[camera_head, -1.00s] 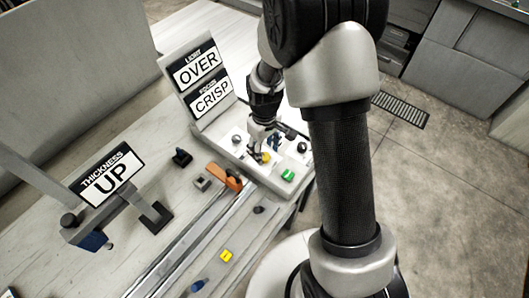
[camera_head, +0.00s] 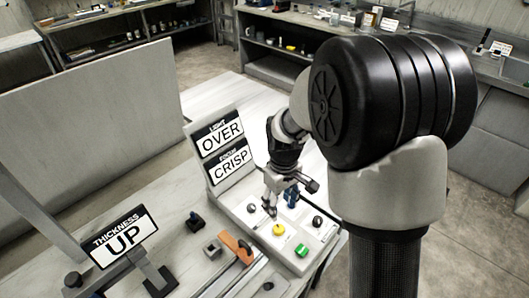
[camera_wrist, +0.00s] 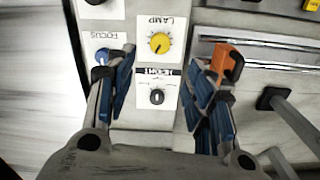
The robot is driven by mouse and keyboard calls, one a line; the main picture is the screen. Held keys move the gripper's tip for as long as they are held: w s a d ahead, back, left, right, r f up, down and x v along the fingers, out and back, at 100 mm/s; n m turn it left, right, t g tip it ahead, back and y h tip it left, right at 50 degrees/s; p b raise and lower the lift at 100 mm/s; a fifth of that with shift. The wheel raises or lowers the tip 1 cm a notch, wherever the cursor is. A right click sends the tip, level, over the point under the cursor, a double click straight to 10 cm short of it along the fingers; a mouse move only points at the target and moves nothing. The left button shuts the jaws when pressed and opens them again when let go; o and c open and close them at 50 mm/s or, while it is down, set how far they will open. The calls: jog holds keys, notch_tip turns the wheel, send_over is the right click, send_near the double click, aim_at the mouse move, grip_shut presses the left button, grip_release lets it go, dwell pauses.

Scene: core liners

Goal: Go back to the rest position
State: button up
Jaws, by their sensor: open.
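My gripper (camera_head: 271,208) hangs over the sloping white control panel (camera_head: 262,249), above and a little left of the yellow knob (camera_head: 279,230). In the wrist view its two blue-padded fingers stand wide apart, and my gripper (camera_wrist: 167,75) holds nothing. The yellow lamp knob (camera_wrist: 159,43) and a black knob (camera_wrist: 156,96) show between the fingers. The arm hides part of the panel in the head view.
Signs reading OVER (camera_head: 219,140), CRISP (camera_head: 230,167) and UP (camera_head: 124,236) stand on the bench. Shelves and a counter line the back.

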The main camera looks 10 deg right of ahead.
jog(key=s+r+m+t, duration=0.4)
jog(key=s+r+m, duration=0.1)
jog(key=s+r, duration=1.3)
jog(key=s, duration=0.3)
jog(key=shift+s+t, duration=0.3)
jog(key=shift+w, duration=0.1)
